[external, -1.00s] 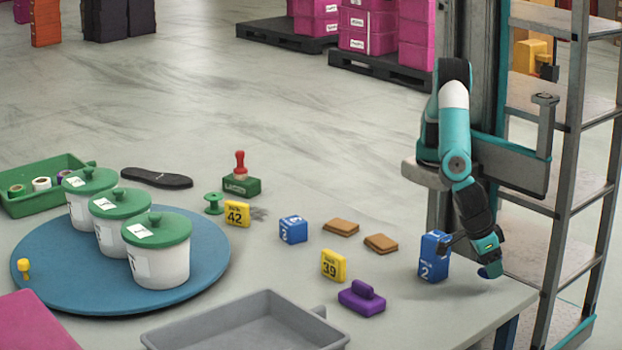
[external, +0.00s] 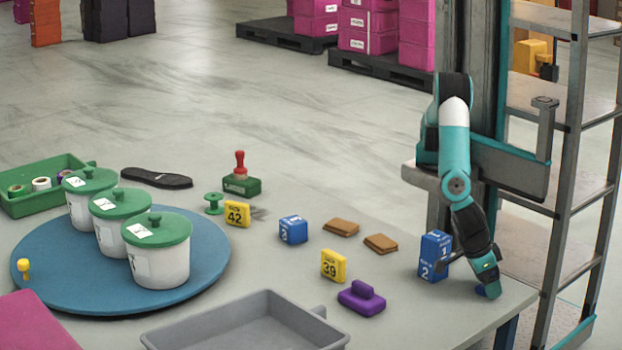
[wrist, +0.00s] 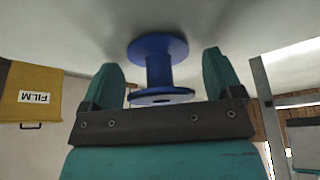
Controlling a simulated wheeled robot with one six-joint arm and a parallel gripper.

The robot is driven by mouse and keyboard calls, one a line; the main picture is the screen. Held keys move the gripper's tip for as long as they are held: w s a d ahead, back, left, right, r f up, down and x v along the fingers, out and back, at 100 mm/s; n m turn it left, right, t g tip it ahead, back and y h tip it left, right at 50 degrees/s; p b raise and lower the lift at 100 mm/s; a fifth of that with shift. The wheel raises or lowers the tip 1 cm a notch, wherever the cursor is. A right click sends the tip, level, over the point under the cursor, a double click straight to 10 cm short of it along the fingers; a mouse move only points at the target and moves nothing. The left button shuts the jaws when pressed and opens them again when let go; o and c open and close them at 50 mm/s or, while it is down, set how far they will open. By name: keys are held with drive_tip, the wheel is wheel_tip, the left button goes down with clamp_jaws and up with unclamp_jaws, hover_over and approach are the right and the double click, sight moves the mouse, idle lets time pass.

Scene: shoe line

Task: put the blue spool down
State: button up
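The blue spool (external: 483,291) is at the right corner of the grey table, mostly hidden by my gripper (external: 488,283) in the external view. In the wrist view, the blue spool (wrist: 158,68) lies between the two teal fingers of my gripper (wrist: 158,62). The fingers stand apart, with a gap visible on each side of the spool. Its far flange rests against the grey table surface, with a soft shadow around it.
A tall blue box (external: 432,257) stands just left of my gripper. A purple block (external: 361,299), a yellow 39 tag (external: 333,266) and brown pads (external: 380,243) lie further left. The table's edge (external: 520,300) is close on the right. A shelf rack (external: 565,170) stands behind.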

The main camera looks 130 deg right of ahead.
drive_tip(key=p+v, duration=0.2)
drive_tip(key=v, duration=1)
drive_tip(key=shift+r, duration=0.2)
drive_tip(key=s+d+r+m+t+y, duration=0.15)
drive_tip(key=s+d+r+m, duration=0.25)
drive_tip(key=d+r+m, duration=0.8)
drive_tip(key=s+d+r+m+t, duration=0.1)
drive_tip(key=s+d+m+t, duration=0.1)
drive_tip(key=s+d+m, duration=0.7)
drive_tip(key=shift+s+d+r+m, duration=0.2)
drive_tip(key=shift+s+d+m, duration=0.3)
drive_tip(key=shift+d, duration=0.45)
drive_tip(key=shift+w, duration=0.1)
wheel_tip(320, 180, up, 22)
drive_tip(key=p, duration=2.2)
